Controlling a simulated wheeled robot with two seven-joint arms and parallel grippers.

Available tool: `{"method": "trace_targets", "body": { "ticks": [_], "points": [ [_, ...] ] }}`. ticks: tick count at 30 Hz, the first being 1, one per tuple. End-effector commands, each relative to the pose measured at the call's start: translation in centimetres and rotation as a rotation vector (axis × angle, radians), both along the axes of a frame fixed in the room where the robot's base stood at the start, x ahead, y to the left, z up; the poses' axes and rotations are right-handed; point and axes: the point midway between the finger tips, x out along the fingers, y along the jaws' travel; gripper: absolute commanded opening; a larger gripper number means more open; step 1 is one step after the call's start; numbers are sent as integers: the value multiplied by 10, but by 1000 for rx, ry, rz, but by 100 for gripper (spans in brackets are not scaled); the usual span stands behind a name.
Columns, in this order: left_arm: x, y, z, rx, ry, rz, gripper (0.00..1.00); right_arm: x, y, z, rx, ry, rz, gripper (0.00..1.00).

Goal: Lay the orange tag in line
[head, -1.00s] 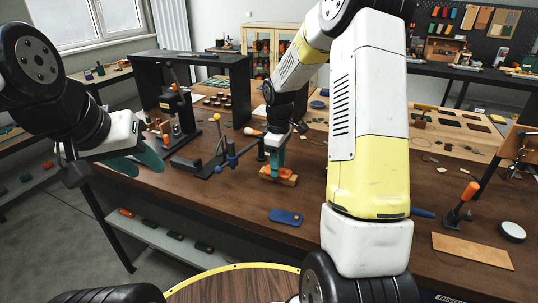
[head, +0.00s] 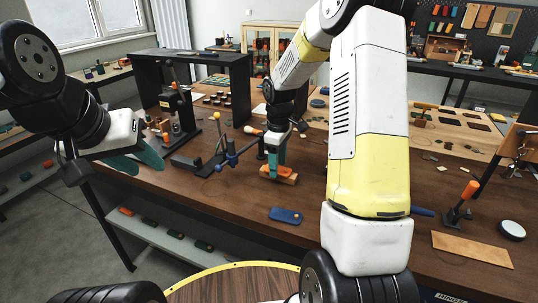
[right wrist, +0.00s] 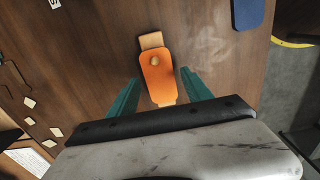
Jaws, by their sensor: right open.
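The orange tag (right wrist: 157,77) lies flat on a small wooden block (right wrist: 151,41), whose end sticks out beyond it in the right wrist view. In the head view the wooden block (head: 290,180) shows on the bench under my right gripper (head: 275,172), and the tag is mostly hidden by the fingers. My right gripper (right wrist: 158,90) is open, with one green finger on each side of the tag and a gap on both sides. My left gripper (head: 138,162) is open and empty, at the bench's left edge, far from the tag.
A blue tag (head: 285,216) lies on the bench in front of the block. A tan leather sheet (head: 472,250) and an orange-handled clamp (head: 461,202) are at right.

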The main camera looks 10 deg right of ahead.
Motion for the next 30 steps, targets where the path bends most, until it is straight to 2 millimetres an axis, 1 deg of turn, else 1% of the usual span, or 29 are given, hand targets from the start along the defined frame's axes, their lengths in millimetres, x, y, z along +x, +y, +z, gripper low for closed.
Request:
{"method": "trace_targets", "body": {
  "ticks": [15, 21, 24, 30],
  "points": [
    [0, 0, 0, 0, 0, 0, 36, 1, 0, 49, 1, -3, 0, 58],
    [0, 0, 0, 0, 0, 0, 36, 1, 0, 66, 1, -3, 0, 58],
    [0, 0, 0, 0, 0, 0, 36, 0, 0, 70, 0, -1, 0, 58],
    [0, 0, 0, 0, 0, 0, 36, 0, 0, 70, 0, 0, 0, 58]
  ]
}}
